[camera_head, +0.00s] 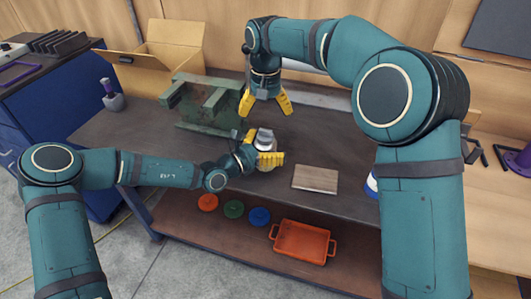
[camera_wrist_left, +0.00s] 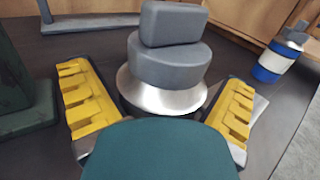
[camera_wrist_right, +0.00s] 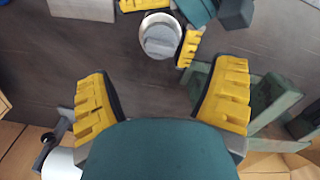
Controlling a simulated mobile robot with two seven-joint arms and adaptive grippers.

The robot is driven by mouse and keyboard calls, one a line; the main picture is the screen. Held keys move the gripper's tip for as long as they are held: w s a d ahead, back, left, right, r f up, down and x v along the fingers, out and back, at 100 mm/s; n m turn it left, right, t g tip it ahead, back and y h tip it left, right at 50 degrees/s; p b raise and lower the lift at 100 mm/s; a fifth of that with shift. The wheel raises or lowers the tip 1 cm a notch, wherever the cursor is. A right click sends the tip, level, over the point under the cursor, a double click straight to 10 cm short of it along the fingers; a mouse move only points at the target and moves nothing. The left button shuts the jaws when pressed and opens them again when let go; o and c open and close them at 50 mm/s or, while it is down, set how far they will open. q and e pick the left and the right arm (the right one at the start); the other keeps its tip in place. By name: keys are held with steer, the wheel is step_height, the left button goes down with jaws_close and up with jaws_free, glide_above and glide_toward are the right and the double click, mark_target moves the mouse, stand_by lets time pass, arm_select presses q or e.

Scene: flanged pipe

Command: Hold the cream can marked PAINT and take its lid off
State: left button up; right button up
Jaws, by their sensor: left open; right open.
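A pale can (camera_head: 262,151) with a grey lid (camera_head: 265,135) stands upright on the workbench. No lettering on it is legible. In the left wrist view the grey lid (camera_wrist_left: 170,65) has a raised block-shaped grip and sits on a shiny metal rim (camera_wrist_left: 160,97). My left gripper (camera_head: 264,148) is open, its yellow fingers on either side of the can; my own wrist hides the can's lower part in the left wrist view. My right gripper (camera_head: 267,104) is open and empty, pointing down above and behind the can. The lid (camera_wrist_right: 160,38) also shows in the right wrist view.
A green metal fixture (camera_head: 207,101) stands left behind the can. A wooden board (camera_head: 315,179) lies to the right. A white and blue container (camera_wrist_left: 271,65) stands farther right. An orange tray (camera_head: 301,241) and coloured discs (camera_head: 234,209) lie on the lower shelf.

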mark_target(265, 130)
arm_select(q)
steer(key=c, duration=1.5)
arm_select(e)
steer(key=c, duration=0.6)
steer(key=m, duration=0.2)
steer(key=r+m, duration=0.1)
steer(key=m, duration=0.2)
steer(key=shift+r, duration=0.1)
steer(key=shift+c, duration=0.2)
steer(key=m, duration=0.2)
steer(key=r+m, duration=0.1)
steer(key=m, duration=0.2)
steer(key=shift+r+m, duration=0.15)
steer(key=shift+m, duration=0.15)
steer(key=m, duration=0.2)
steer(key=r+m, duration=0.1)
steer(key=m, duration=0.2)
steer(key=shift+r+m, duration=0.2)
steer(key=shift+m, duration=0.1)
step_height(265, 130, down, 10)
steer(key=m, duration=0.6)
steer(key=shift+s+a+f, duration=0.1)
steer(key=shift+f, duration=0.15)
